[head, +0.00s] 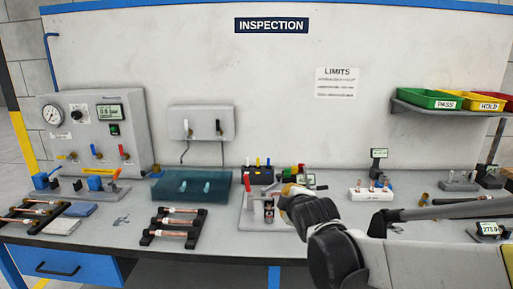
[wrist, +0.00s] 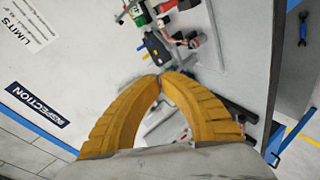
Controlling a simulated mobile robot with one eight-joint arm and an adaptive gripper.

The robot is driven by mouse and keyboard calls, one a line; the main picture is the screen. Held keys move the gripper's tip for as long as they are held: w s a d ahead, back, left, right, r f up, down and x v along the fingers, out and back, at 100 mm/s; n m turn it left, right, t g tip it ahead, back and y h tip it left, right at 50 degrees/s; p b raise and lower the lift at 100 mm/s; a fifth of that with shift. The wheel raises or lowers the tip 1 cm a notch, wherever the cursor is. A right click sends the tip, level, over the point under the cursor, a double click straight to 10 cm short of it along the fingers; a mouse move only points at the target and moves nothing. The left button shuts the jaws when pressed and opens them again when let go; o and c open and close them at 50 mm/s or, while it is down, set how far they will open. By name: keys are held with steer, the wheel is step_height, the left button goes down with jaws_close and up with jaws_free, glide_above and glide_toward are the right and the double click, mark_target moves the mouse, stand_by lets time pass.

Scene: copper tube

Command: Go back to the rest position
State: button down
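In the wrist view my gripper (wrist: 160,80) has two ridged yellow fingers whose tips meet, with nothing visible between them. In the head view my gripper (head: 287,190) is over the middle of the bench, beside a fixture plate (head: 250,217) with a red-handled clamp. The dark wrist partly covers what lies behind it. My arm reaches in from the right side of the picture.
A rack with copper tubes (head: 178,223) stands left of the fixture, and another rack (head: 35,213) is at the far left. A teal block (head: 190,187) and a gauge panel (head: 97,130) stand behind. A white block (head: 371,194) is to the right. Green, yellow and red trays (head: 430,99) sit on a shelf.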

steer(key=s+d+f+m+g, duration=0.2)
steer(key=s+m, duration=0.3)
steer(key=s, duration=0.5)
steer(key=s+d+f+m+g+h, duration=0.1)
steer(key=s+d+m, duration=0.4)
steer(key=s, duration=0.5)
steer(key=s+d+f+m+g, duration=0.3)
steer(key=s+d+f+m, duration=0.1)
steer(key=s, duration=0.6)
steer(key=shift+s+m+h, duration=0.2)
steer(key=shift+m+h, duration=0.1)
steer(key=shift+m, duration=0.5)
